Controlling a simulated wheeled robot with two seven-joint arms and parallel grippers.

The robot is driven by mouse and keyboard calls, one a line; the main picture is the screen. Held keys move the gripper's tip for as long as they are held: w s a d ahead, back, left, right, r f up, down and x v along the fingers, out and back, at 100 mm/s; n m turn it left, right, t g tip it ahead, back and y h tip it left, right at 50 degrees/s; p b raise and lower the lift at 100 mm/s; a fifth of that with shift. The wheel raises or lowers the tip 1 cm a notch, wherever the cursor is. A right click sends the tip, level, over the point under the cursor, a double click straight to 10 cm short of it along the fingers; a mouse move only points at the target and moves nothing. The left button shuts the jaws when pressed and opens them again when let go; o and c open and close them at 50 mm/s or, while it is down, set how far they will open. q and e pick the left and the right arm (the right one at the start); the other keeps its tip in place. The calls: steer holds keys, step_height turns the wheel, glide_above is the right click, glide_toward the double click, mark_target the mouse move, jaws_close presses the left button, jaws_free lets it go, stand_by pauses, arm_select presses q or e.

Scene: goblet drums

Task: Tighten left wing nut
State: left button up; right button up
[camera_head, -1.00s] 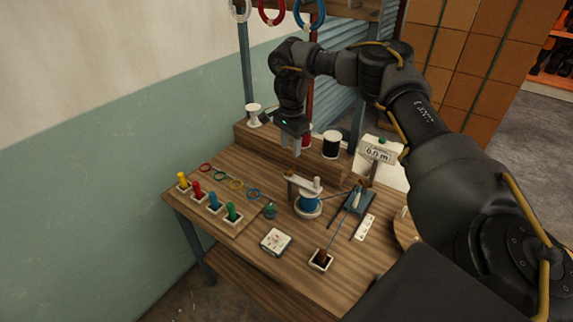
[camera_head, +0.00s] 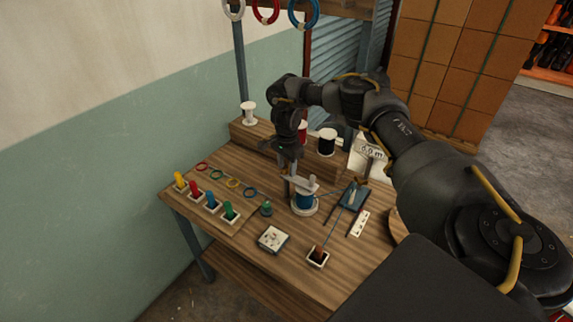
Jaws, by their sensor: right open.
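A blue spool (camera_head: 304,203) stands on the bench under a pale clamp bar (camera_head: 300,185). A light knob-like post (camera_head: 312,181) rises at the bar's right end. My right gripper (camera_head: 287,173) points down at the bar's left end, with its fingers open around or just above that spot. The left wing nut is too small and too covered by the gripper to make out. I cannot tell whether the fingers touch it. My left gripper is out of view.
On the wooden bench (camera_head: 245,160), several coloured plugs (camera_head: 212,201) stand at the left. A white square box (camera_head: 272,239) and a small holder (camera_head: 318,256) are in front. A blue tray (camera_head: 352,196) is right of the spool. A back ledge carries spools, including a black one (camera_head: 327,142).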

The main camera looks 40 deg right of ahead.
steer(key=shift+f, duration=0.2)
steer(key=shift+c, duration=0.3)
jaws_close()
steer(key=shift+m, duration=0.4)
